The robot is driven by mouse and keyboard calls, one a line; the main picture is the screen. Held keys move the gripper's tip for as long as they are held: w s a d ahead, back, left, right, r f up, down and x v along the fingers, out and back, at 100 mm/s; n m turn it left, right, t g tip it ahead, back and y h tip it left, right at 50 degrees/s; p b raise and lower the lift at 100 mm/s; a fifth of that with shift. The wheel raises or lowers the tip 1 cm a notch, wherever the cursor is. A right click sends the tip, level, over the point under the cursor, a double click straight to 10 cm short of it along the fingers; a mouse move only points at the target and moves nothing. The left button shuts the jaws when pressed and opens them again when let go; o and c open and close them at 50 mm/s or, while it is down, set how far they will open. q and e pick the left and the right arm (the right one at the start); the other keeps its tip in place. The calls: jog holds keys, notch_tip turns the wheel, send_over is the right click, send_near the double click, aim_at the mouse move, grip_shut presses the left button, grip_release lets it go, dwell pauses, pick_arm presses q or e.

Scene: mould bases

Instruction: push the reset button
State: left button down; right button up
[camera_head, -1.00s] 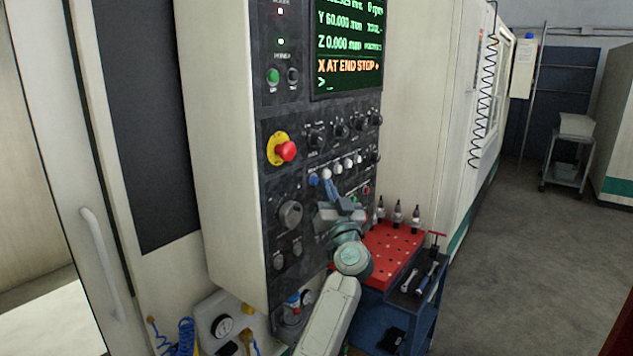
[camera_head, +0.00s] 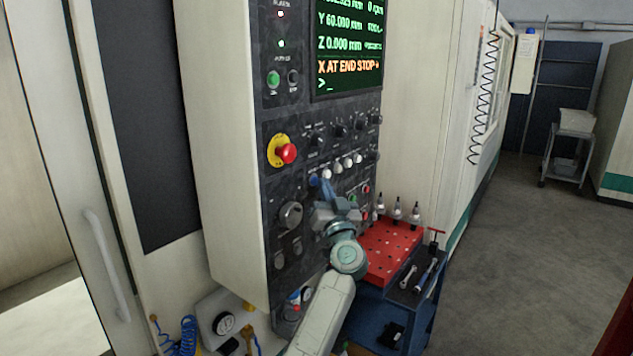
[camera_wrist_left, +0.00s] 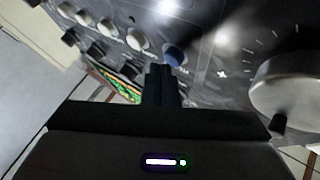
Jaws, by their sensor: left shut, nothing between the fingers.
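The blue button (camera_head: 314,181), the likely reset button, sits at the left end of a row of white buttons on the dark control panel (camera_head: 272,205). My left gripper (camera_head: 327,186) is shut and empty, its tips just right of the blue button in the head view. In the left wrist view the blue button (camera_wrist_left: 175,55) shows right at the tips of the closed fingers (camera_wrist_left: 163,72). I cannot tell whether they touch. Any label is too small to read. My right gripper is not in view.
A red emergency stop (camera_head: 287,153) on a yellow ring juts out up and left of the gripper. A large grey knob (camera_head: 290,215) is close by on the left. Below right stands a red tool rack (camera_head: 392,250) on a blue cart. The screen (camera_head: 348,50) reads "X AT END STOP".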

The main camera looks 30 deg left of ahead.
pick_arm(q)
jog(key=shift+a+p, duration=0.3)
jog(key=shift+p, duration=0.15)
dwell(0.4)
jog(key=shift+d, duration=0.1)
jog(key=shift+d+p, duration=0.65)
jog(key=shift+d, duration=0.05)
jog(key=shift+d, duration=0.1)
jog(key=d, duration=0.1)
jog(key=d+p, duration=0.1)
jog(key=d, duration=0.2)
jog(key=shift+s+d+p, duration=0.25)
jog(key=shift+d+p, duration=0.15)
dwell(0.6)
